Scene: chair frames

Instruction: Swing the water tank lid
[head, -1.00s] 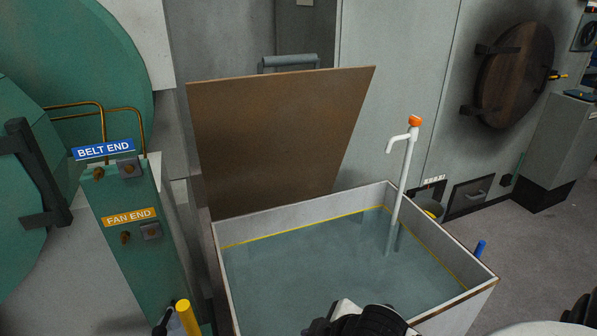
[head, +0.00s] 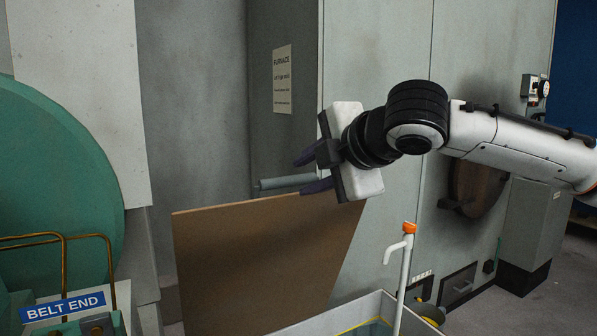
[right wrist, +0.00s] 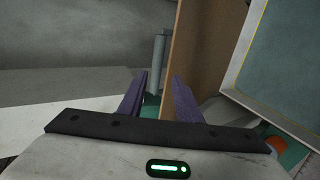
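The water tank lid (head: 260,262) is a brown board standing open and upright behind the tank (head: 345,312). A grey bar handle (head: 285,182) is at its top edge, on the back side. My right gripper (head: 308,172) is open at the right end of the handle, by the lid's top right corner. In the right wrist view, the handle (right wrist: 158,62) shows between the open purple fingertips (right wrist: 160,82), and the lid (right wrist: 188,60) is just to their right. I cannot tell whether the fingers touch the handle. My left gripper is out of view.
The white tap pipe with an orange top (head: 405,260) rises from the tank. Grey furnace panels (head: 375,60) and a round dark door (head: 478,185) are behind my right arm.

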